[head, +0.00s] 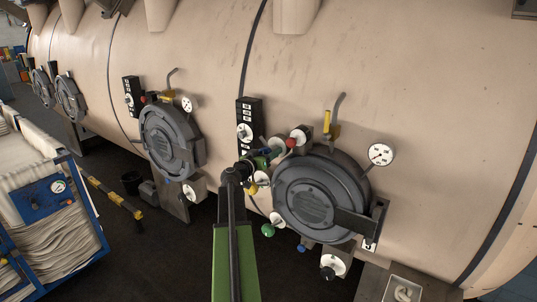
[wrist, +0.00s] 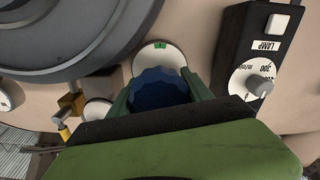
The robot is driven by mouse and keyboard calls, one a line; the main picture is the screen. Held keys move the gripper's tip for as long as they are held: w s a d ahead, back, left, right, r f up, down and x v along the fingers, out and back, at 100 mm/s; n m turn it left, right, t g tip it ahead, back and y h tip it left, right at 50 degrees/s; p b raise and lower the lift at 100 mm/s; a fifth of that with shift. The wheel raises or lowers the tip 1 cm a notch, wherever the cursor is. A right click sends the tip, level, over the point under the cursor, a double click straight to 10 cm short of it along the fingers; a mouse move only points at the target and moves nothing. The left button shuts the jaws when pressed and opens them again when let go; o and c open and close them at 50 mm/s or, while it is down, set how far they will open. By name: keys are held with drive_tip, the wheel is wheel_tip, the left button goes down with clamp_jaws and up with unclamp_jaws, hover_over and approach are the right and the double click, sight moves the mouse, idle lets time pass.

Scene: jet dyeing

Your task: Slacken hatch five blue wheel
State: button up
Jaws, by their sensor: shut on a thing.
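The hatch marked 5 (head: 318,200) is a round dark grey door on the beige vessel. My gripper (head: 262,158) is at its upper left in the head view. In the wrist view my gripper (wrist: 158,82) is shut on a ribbed blue wheel (wrist: 160,90), with a green finger on each side of it. A white disc (wrist: 160,54) with a green mark shows behind the wheel. The hatch door (wrist: 70,35) fills the upper left there. In the head view my gripper mostly hides the blue wheel.
A black panel (head: 249,122) with a dial stands left of the hatch; it is close on the right in the wrist view (wrist: 258,60). A red knob (head: 292,143), a green knob (head: 268,230) and a gauge (head: 381,154) surround the hatch. A blue cart (head: 85,200) stands at left.

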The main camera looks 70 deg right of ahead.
drive_tip(key=shift+w+f, duration=0.1)
drive_tip(key=shift+w, duration=0.05)
drive_tip(key=o, duration=1.4)
drive_tip(key=shift+w, duration=0.15)
drive_tip(key=shift+c, duration=0.2)
drive_tip(key=v, duration=1.7)
drive_tip(key=shift+a, duration=0.25)
